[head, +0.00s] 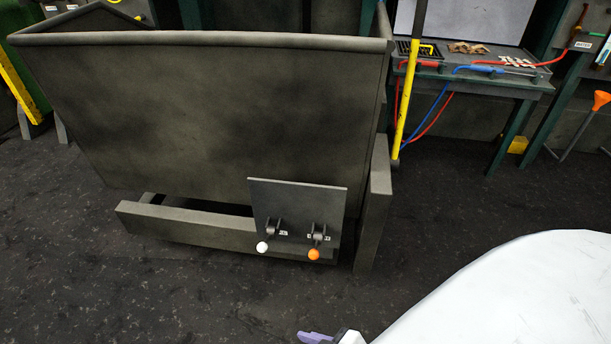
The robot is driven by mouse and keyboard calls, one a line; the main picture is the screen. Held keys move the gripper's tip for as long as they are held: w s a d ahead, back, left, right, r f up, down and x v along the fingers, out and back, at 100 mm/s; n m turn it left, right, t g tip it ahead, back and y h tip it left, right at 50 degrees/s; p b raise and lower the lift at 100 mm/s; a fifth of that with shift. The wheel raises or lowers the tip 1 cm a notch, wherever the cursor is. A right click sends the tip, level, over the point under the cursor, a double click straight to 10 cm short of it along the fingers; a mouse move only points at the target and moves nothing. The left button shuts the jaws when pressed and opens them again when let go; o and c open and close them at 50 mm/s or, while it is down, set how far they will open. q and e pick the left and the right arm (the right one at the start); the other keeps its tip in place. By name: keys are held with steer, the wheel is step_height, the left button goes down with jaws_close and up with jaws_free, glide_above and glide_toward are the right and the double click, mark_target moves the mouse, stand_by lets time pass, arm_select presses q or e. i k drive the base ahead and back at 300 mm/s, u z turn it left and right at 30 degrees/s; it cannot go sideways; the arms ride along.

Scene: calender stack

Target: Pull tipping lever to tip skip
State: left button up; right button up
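A large dark grey skip (220,115) stands upright and level on a low frame at the left and centre. A control plate (298,205) at the frame's front right bears two small levers. One lever ends in a white knob (262,247), the other in an orange knob (314,254); both hang downward. The labels beside them are too small to read. My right gripper (315,337) seems to show only as a purple and white piece at the bottom edge, in front of the plate and apart from it. Its fingers are mostly cut off. My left gripper is out of view.
A long yellow bar (408,100) stands just right of the skip, beside a grey post (374,205). A workbench (480,82) with tools and red and blue hoses is behind. The dark floor (130,290) in front of the skip is clear.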

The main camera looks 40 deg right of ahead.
mark_target(421, 6)
steer(key=z, duration=2.45)
steer(key=i, duration=0.85)
steer(key=z, duration=0.4)
